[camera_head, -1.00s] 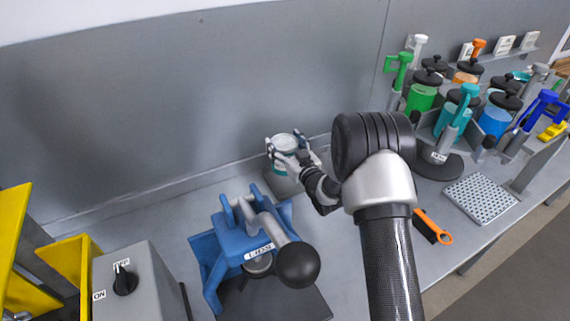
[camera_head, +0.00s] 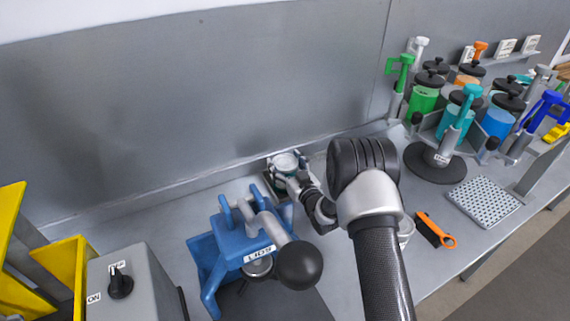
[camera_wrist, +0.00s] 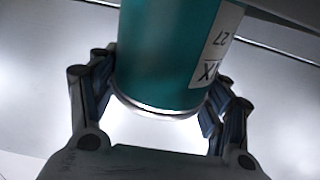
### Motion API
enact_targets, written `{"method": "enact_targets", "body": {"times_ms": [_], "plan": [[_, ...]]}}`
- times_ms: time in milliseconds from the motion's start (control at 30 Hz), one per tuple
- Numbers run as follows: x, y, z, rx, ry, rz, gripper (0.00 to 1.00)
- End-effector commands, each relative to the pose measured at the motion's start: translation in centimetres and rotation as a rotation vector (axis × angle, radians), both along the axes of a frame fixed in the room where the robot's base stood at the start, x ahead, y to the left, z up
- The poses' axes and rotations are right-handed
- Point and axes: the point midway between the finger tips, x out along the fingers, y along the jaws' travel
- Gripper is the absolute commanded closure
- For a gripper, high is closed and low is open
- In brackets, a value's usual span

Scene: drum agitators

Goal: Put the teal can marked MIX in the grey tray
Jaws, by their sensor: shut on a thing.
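The teal can (camera_head: 285,165) is upright between the fingers of my gripper (camera_head: 288,172), near the back wall. Its pale top faces up. In the wrist view the teal can (camera_wrist: 165,45) fills the upper middle, with part of a white label showing "X" and "27". The fingers of my gripper (camera_wrist: 160,100) close on it from both sides. A small dark grey tray-like piece (camera_head: 284,210) shows on the bench just below the can, partly hidden by my gripper. I cannot tell whether the can touches it.
A blue lid press marked LIDS (camera_head: 225,245) stands just in front. A grey switch box (camera_head: 145,285) and yellow frame (camera_head: 70,262) are at left. At right are a rack of coloured drums (camera_head: 424,98), an orange-handled tool (camera_head: 437,233) and a perforated plate (camera_head: 484,202).

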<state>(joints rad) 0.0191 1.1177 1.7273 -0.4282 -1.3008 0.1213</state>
Motion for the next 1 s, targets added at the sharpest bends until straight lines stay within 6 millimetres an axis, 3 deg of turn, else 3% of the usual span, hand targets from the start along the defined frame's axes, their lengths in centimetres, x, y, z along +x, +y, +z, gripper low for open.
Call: {"method": "enact_targets", "body": {"times_ms": [300, 767, 1000], "plan": [[0.0, 0.0, -0.1, 0.000, 0.001, 0.000, 0.10], [0.0, 0.0, 0.3, 0.001, 0.001, 0.000, 0.09], [-4.0, -1.8, 0.1, 0.000, 0.006, -0.003, 0.09]]}}
